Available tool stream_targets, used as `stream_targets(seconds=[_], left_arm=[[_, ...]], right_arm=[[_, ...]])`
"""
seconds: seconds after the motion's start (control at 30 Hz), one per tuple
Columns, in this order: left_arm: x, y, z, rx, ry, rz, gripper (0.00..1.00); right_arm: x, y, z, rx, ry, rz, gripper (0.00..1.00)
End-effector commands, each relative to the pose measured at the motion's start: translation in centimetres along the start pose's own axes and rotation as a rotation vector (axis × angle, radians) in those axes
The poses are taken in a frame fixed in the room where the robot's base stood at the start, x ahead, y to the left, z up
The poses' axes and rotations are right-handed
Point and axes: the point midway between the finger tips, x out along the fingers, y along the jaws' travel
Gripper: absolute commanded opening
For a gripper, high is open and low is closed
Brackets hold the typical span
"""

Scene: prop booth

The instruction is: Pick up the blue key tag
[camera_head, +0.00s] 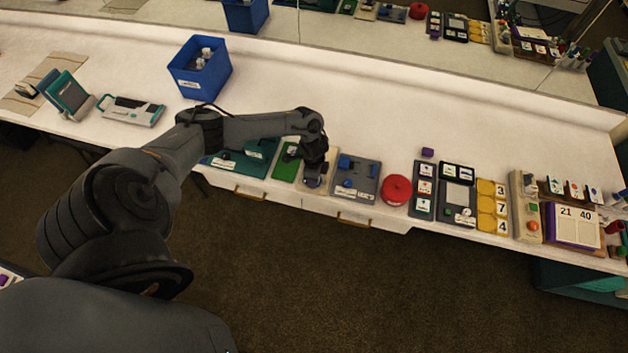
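My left gripper (314,172) points down over a narrow beige board (318,192) near the front edge of the white counter. Its fingers are small and dark, so I cannot tell whether they are open or shut. A small bluish item (313,183) shows right at the fingertips. It may be the blue key tag, but its shape is too small and covered to be sure. I cannot tell whether the fingers touch it. My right gripper is not in view.
A grey board with blue pieces (366,188) lies just right of the gripper, then a red round object (396,190). A green board (287,168) lies to the left. A blue bin (188,83) stands farther back. The counter behind the boards is clear.

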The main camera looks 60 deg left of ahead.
Motion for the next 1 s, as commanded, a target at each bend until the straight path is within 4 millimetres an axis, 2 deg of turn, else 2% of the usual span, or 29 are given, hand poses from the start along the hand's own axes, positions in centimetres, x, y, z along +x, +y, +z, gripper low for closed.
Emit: stream_targets(seconds=[0.03, 0.17, 0.57, 0.73, 0.83, 1.0], left_arm=[[0.0, 0.0, 0.0, 0.0, 0.0, 0.0, 0.29], [0.0, 0.0, 0.0, 0.0, 0.0, 0.0, 0.1], [-0.7, 0.0, 0.0, 0.001, 0.0, 0.0, 0.1], [-2.4, -0.1, 0.0, 0.002, 0.001, -0.001, 0.1], [-4.3, -0.1, 0.0, 0.002, 0.001, -0.002, 0.1], [-6.3, 2.1, -3.1, 0.005, 0.005, 0.002, 0.1]], right_arm=[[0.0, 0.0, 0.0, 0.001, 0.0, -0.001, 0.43], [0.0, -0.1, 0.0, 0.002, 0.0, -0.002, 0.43], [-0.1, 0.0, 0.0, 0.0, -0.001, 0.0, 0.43], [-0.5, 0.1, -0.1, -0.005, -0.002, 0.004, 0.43], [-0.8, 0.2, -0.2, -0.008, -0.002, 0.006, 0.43], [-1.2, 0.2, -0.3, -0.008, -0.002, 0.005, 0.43]])
